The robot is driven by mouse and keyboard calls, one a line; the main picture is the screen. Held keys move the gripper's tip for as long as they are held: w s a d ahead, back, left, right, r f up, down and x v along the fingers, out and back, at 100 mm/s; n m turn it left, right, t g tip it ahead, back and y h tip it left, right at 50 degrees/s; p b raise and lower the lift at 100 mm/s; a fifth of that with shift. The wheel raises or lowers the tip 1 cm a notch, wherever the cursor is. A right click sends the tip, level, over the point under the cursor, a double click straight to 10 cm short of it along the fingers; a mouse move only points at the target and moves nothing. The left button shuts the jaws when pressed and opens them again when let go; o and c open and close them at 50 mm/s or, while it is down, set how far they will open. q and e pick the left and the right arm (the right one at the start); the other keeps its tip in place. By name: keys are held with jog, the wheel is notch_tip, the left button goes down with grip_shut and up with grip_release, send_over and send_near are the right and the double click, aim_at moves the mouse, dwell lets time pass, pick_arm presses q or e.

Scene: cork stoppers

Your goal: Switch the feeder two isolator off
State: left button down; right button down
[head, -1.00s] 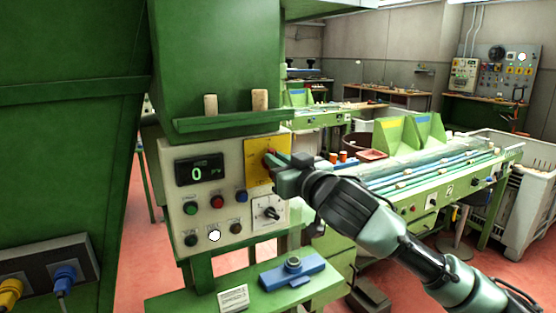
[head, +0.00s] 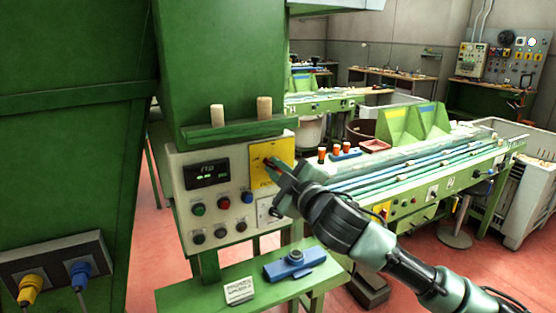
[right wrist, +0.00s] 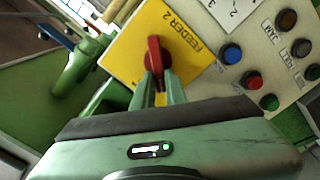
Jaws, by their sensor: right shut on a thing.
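The feeder two isolator is a red rotary handle (right wrist: 154,60) on a yellow plate (right wrist: 178,38) marked FEEDER 2 in the right wrist view. In the head view the yellow plate (head: 284,150) is at the upper right of the cream control panel (head: 232,160). My right gripper (right wrist: 157,84) is shut on the red handle, a finger on each side of it. In the head view my right gripper (head: 271,168) sits tilted and hides most of the handle. I cannot read the handle's position mark. My left gripper is not in view.
A dark display (head: 207,174) and several push buttons sit on the panel. A white selector plate (head: 268,210) is just below my right gripper. A shelf with two corks (head: 264,108) is above the panel; a blue fixture (head: 294,262) is on the ledge below.

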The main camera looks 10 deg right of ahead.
jog(key=shift+a+f+n+p, duration=0.1)
jog(key=shift+f+n+p, duration=0.1)
jog(key=shift+n+p, duration=0.75)
jog(key=shift+a+f+n+p, duration=0.1)
jog(key=shift+f+n+p, duration=0.2)
jog(key=shift+n, duration=1.2)
jog(key=shift+f+n+p, duration=0.1)
jog(key=shift+n+p, duration=0.6)
jog(key=shift+n, duration=0.55)
jog(key=shift+f, duration=0.1)
jog(key=c, duration=1.4)
grip_release()
jog(key=shift+c, duration=0.2)
jog(key=shift+s, duration=0.1)
